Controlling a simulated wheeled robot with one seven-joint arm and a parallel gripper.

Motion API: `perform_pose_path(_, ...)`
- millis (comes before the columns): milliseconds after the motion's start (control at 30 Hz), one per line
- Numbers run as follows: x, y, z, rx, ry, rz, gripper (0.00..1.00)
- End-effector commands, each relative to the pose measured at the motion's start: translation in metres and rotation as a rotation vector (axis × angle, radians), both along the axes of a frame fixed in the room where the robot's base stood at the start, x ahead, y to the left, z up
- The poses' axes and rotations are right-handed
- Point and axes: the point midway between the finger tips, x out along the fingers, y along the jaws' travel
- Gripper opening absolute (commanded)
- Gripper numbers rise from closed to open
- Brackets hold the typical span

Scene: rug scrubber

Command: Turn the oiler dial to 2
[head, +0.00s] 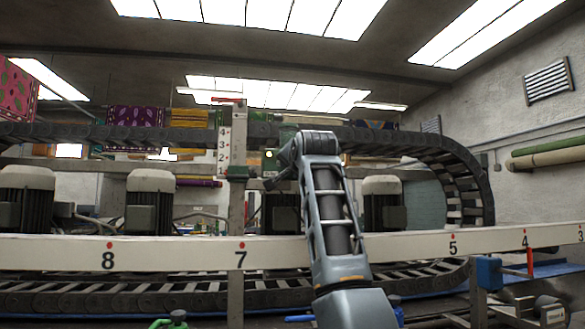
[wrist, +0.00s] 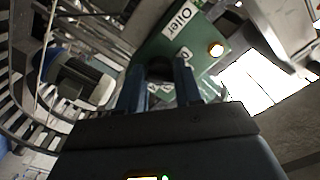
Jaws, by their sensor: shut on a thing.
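The green oiler box (wrist: 205,45) fills the top middle of the wrist view, tilted, with a white "Oiler" label (wrist: 178,20) and a lit lamp (wrist: 216,49). The dark oiler dial (wrist: 160,70) sits between the two fingers of my gripper (wrist: 162,82), which is shut on it. White number labels show beside the dial, partly hidden by the fingers. I cannot read which number the dial points to. In the head view the oiler box (head: 271,160) is mostly hidden behind my arm, and the dial is not visible.
A cable chain (head: 465,170) curves around at the right. Several grey motors (head: 150,200) stand behind the beam. A vertical numbered scale (head: 225,150) stands left of my arm.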

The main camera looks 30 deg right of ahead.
Motion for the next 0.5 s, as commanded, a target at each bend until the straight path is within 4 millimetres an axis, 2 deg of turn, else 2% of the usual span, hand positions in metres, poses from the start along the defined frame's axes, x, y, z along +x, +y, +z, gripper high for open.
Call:
perform_pose_path(200,0.0003,0.0008,-0.0010,0.189,-0.052,0.001,0.04)
perform_pose_path(500,0.0004,0.0002,-0.0012,0.382,-0.109,0.000,0.04)
